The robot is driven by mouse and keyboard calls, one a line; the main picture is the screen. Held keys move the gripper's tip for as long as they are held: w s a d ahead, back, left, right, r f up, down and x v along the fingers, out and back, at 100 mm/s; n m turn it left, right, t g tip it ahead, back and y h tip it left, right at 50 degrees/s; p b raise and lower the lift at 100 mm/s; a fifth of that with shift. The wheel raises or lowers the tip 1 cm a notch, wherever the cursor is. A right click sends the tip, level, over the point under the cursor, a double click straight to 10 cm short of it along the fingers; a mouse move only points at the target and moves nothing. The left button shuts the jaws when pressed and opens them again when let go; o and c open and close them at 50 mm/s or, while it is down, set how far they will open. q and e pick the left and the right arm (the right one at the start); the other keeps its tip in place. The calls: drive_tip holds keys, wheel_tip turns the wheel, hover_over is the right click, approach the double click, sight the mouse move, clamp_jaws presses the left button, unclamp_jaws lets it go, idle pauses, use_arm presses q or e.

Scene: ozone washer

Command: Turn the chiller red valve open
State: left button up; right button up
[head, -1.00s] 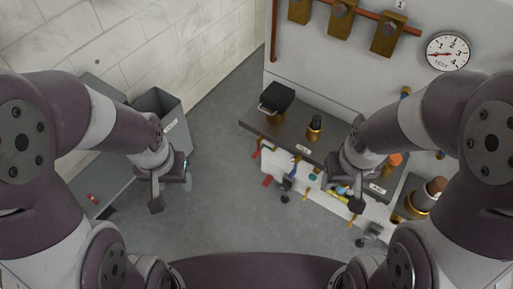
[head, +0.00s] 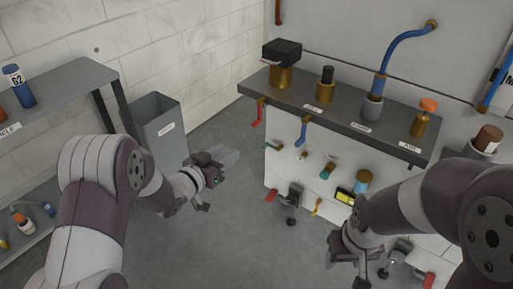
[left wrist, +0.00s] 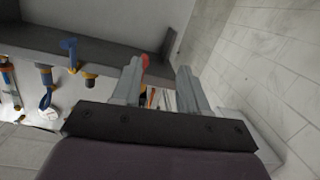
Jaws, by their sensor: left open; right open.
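A red valve handle (head: 259,113) hangs below the left end of the grey shelf (head: 345,117) in the head view. I cannot read a label that confirms it as the chiller valve. My left gripper (head: 209,186) is open and empty, left of and lower in the picture than this handle, apart from it. In the left wrist view, a red part (left wrist: 145,62) shows just past the left finger of my left gripper (left wrist: 158,78), partly hidden by it. My right gripper (head: 348,272) is open at the lower right, below the shelf.
A blue handle (head: 301,132) hangs right of the red one. Several coloured valves sit on the white panel below. A black-topped brass fitting (head: 282,62) stands on the shelf. A grey bin (head: 158,128) stands left; open floor lies between.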

sight(253, 126)
use_arm(q)
drive_tip(key=shift+t+h, duration=0.4)
drive_tip(key=shift+h, duration=0.4)
drive_tip(key=r+b+x, duration=0.1)
drive_tip(key=x, duration=0.3)
drive_tip(key=b+x, duration=0.1)
drive_tip(key=x, duration=0.3)
drive_tip(key=r+b+x, duration=0.1)
drive_tip(key=x, duration=0.3)
drive_tip(key=shift+d+r+b, duration=0.35)
drive_tip(key=shift+d+r, duration=0.05)
drive_tip(key=shift+d, duration=0.2)
drive_tip(key=shift+w+d+r, duration=0.1)
drive_tip(key=shift+w+d, duration=0.05)
drive_tip(key=shift+w, duration=0.05)
clamp_jaws()
